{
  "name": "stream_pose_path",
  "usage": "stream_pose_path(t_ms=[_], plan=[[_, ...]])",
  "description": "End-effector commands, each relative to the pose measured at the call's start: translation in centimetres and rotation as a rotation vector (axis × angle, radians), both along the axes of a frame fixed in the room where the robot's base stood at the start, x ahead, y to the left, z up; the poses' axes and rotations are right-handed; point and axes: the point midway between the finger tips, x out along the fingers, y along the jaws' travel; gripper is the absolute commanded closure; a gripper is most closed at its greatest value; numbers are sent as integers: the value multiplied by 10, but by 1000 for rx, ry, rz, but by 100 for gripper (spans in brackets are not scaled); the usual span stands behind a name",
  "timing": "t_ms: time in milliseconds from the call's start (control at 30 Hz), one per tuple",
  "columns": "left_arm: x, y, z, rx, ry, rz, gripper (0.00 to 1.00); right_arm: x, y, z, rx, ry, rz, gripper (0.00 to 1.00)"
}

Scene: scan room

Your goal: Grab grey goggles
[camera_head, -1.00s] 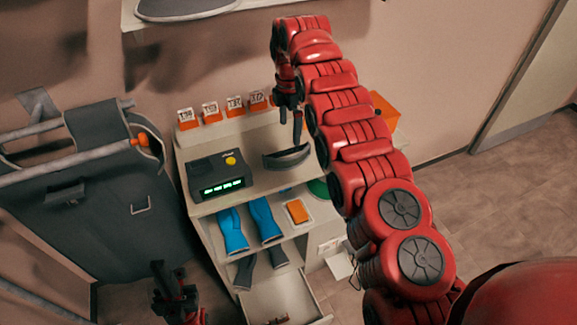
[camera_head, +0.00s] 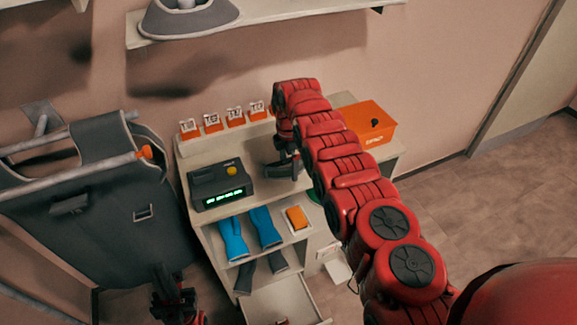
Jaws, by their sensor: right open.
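The grey goggles (camera_head: 275,171) rest on top of the white cabinet, right of the dark box with the green display. They are dark and curved, and partly hidden by my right gripper. My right gripper (camera_head: 288,158) is open and points down at the goggles from above. I cannot tell whether its fingers touch them. My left gripper (camera_head: 170,283) is low at the bottom left, in front of the cabinet and away from the goggles. Its fingers are too dark to judge.
The dark device (camera_head: 220,184), several orange-based tags (camera_head: 212,122) and an orange box (camera_head: 370,123) stand on the cabinet top (camera_head: 213,150). Blue gloves (camera_head: 234,238) lie on the shelf below, above an open drawer (camera_head: 283,303). A wall shelf (camera_head: 270,26) overhangs behind. A grey apron (camera_head: 110,225) hangs left.

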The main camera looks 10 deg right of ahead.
Motion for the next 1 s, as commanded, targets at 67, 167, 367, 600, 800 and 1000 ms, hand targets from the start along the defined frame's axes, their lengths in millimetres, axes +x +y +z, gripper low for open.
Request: stream_pose_path(t_ms=[67,167,367,600,800,1000], plan=[[0,0,0,0,0,0,100,0,0,0,0,-1,0,0],[0,0,0,0,0,0,100,0,0,0,0,-1,0,11],[0,0,0,0,0,0,100,0,0,1,0,-1,0,47],[0,0,0,0,0,0,100,0,0,1,0,-1,0,90],[0,0,0,0,0,0,100,0,0,1,0,-1,0,90],[0,0,-1,0,0,0,100,1,4,4,0,-2,1,90]])
